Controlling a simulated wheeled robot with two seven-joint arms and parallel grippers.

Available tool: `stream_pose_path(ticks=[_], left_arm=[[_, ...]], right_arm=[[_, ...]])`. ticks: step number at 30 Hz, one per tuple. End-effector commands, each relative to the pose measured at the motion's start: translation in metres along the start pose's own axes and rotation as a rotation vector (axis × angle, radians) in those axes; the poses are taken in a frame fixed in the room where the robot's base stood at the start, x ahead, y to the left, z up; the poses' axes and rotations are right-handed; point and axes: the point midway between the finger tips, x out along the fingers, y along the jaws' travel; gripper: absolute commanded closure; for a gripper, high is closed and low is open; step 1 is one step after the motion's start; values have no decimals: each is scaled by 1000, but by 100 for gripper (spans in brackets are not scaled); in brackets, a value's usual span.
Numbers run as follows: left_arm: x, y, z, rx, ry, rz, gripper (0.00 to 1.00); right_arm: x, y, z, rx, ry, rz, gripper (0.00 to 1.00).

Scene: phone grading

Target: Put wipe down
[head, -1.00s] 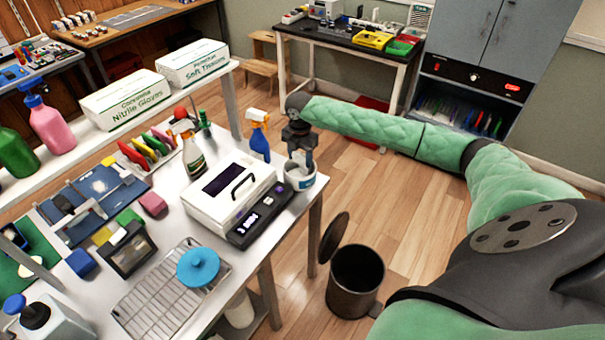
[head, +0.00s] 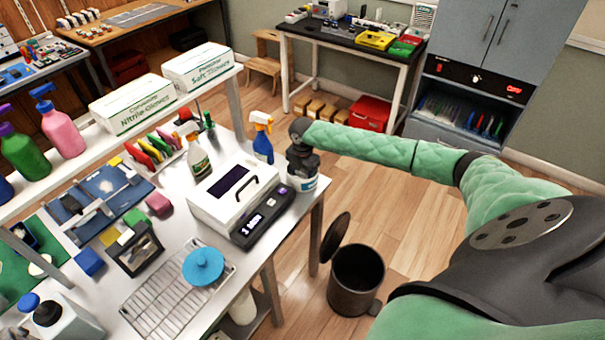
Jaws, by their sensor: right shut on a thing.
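My right gripper (head: 303,172) reaches in at the end of the green padded arm. My left gripper is not in view.
Left of the tub stand a blue spray bottle (head: 262,138) and a white boxy device (head: 235,195). A wire rack (head: 165,305) with a blue round lid (head: 203,266) lies in front. An open dark bin (head: 356,278) stands on the floor, right of the table (head: 200,243).

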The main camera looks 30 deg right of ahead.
Motion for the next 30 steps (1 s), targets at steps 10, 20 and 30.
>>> stream_pose_path(ticks=[10,20,30], left_arm=[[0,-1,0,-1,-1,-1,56],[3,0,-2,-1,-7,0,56],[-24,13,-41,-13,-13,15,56]], right_arm=[[2,0,0,0,0,0,39],[-11,1,0,0,1,2,39],[-74,1,1,0,-1,2,39]])
